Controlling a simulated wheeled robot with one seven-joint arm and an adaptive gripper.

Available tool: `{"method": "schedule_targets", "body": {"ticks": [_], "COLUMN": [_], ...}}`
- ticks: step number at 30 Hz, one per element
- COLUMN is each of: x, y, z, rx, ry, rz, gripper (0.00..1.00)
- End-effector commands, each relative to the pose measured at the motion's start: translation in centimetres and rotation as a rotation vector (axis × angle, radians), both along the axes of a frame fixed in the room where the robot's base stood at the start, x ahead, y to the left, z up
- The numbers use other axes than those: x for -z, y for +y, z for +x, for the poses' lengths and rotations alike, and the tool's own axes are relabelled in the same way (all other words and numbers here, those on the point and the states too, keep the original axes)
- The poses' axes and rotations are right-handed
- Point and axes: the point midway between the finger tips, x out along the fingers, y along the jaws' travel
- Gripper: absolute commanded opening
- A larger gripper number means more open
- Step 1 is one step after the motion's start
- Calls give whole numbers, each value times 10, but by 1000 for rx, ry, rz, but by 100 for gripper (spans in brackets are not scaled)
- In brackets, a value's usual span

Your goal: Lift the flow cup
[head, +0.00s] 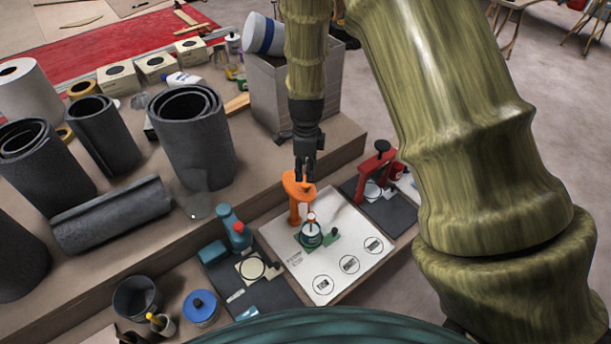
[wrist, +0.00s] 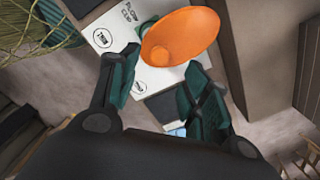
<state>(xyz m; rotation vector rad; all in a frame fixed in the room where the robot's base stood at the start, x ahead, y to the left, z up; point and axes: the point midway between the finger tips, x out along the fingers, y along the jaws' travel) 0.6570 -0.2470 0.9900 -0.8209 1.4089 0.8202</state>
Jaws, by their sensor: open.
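An orange piece (head: 297,188) with a flat top on a stem stands at the back left of a white printed board (head: 348,222). In the wrist view it shows as a broad orange disc (wrist: 182,38) with a small round stub, beside printed words that seem to read "FLOW CUP". I take it for the flow cup, but cannot be sure. My gripper (head: 305,179) points down just over it. In the wrist view my gripper (wrist: 163,75) is open, its teal fingers either side of the disc's near edge, with no clear hold.
A red press-like tool (head: 373,172) stands on a dark mat to the right. Grey rolls (head: 192,140) and a grey box (head: 262,95) stand behind. A bucket (head: 135,297) and blue-lidded tin (head: 200,307) stand front left.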

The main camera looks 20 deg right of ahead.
Motion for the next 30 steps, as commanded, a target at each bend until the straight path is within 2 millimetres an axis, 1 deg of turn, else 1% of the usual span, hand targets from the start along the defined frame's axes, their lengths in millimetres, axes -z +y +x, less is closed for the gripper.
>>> {"method": "schedule_targets", "body": {"ticks": [1, 6, 12, 18, 30], "x": [-9, -34, -54, -60, -60], "y": [0, -1, 0, 0, 0], "z": [1, 0, 0, -1, 0], "rx": [0, 1, 0, 1, 1], "ry": [-2, -2, -1, 1, 0], "rz": [-1, -1, 0, 0, 0], "gripper": [48, 48, 48, 48, 48]}}
